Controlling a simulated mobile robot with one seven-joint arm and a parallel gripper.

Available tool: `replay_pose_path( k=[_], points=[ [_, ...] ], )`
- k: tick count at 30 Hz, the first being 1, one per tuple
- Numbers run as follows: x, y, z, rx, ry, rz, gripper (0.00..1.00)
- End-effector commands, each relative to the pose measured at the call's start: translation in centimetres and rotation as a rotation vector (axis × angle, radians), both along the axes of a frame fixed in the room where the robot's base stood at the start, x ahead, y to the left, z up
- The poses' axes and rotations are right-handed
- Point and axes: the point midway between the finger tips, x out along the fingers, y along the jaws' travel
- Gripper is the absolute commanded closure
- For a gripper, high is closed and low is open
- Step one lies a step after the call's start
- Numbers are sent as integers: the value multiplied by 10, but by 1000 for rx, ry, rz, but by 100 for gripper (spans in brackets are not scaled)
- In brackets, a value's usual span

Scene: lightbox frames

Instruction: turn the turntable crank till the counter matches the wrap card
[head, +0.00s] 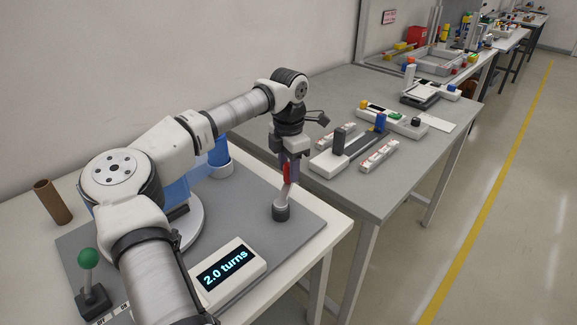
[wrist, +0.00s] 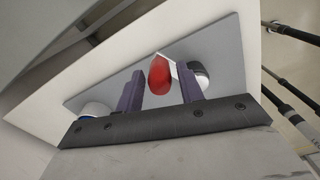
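The counter (head: 228,272) is a white box reading "2.0 turns". The crank (head: 282,205) stands on the grey mat, with a dark hub, a pale arm and a red handle (head: 287,174). My gripper (head: 290,165) points down at the handle. In the wrist view, the red handle (wrist: 159,76) shows between my two fingers (wrist: 160,85), with a narrow gap on each side, so my gripper looks open around it. The white round turntable (head: 192,228) carries something blue and is partly hidden behind my arm. I cannot make out a wrap card; my arm covers part of the bench.
A green-knobbed lever (head: 89,262) stands at the near left by small labels. A brown tube (head: 52,203) stands at the back left. A blue-and-white cylinder (head: 219,160) stands behind my arm. A second bench (head: 375,190) with several devices lies beyond; the floor at right is clear.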

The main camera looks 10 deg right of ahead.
Motion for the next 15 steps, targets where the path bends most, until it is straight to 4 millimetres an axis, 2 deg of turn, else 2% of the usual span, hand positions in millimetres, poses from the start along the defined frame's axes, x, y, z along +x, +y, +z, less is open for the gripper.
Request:
replay_pose_path(
  k=[11,15],
  points=[
    [0,0,1,0,0,1,54],
    [1,0,14,2,-2,1,54]
  ],
)
